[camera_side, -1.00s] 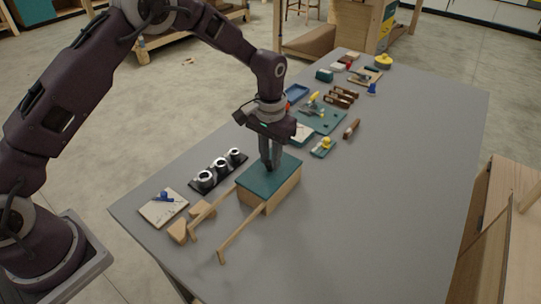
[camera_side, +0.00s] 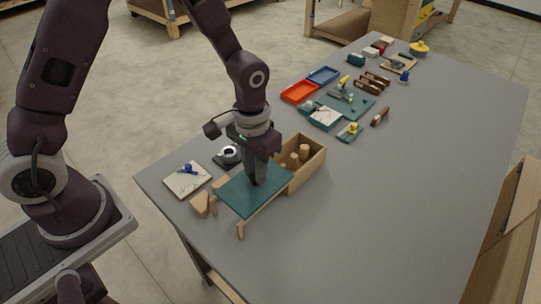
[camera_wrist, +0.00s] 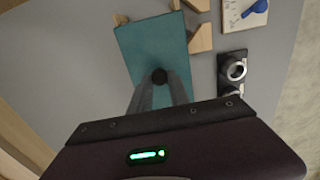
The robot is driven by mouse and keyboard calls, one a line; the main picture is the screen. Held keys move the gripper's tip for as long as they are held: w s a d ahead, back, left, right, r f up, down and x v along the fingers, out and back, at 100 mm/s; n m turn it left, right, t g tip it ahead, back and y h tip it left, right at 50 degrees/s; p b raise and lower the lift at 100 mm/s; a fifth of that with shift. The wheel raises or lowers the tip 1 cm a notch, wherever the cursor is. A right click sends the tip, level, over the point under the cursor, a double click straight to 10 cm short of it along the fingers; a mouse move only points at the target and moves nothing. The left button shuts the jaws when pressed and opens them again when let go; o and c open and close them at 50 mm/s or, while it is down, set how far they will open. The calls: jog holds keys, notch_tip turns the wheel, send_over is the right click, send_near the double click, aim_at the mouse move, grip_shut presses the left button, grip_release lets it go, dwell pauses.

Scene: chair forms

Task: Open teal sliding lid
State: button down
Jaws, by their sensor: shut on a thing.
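The teal sliding lid (camera_side: 240,194) is slid out toward the front left, off the wooden box (camera_side: 308,170). It rests over the wooden rails (camera_side: 258,216) that stick out of the box. The box's inside shows, with several wooden pegs (camera_side: 303,154) standing in it. My gripper (camera_side: 255,181) points down at the lid and is shut on the lid's small dark knob (camera_wrist: 159,76), which the wrist view shows between the fingertips. The teal lid (camera_wrist: 150,45) fills the middle of the wrist view.
Wooden blocks (camera_side: 200,205) lie close to the lid's left edge. A pale board with a blue item (camera_side: 187,180) lies left of it, and a black tray with metal rings (camera_side: 228,156) behind. Red (camera_side: 300,92) and blue (camera_side: 323,75) trays stand farther back. The table's right side is clear.

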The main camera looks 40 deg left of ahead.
aim_at(251, 178)
jog(key=shift+s, duration=0.65)
jog(key=c, duration=1.2)
grip_release()
jog(key=shift+c, duration=0.2)
notch_tip(251, 178, up, 7)
jog(key=shift+r, duration=0.1)
jog(key=s+a+r+t, duration=0.1)
jog(key=s+a+r, duration=0.1)
jog(key=r, duration=0.3)
jog(key=s+a+r+t, duration=0.1)
jog(key=s+a+r, duration=0.15)
jog(key=r, duration=0.35)
jog(key=s+a+r+t, duration=0.2)
jog(key=s+r, duration=0.3)
jog(key=s, duration=0.7)
jog(key=shift+r+t, duration=0.15)
jog(key=shift+t, duration=0.65)
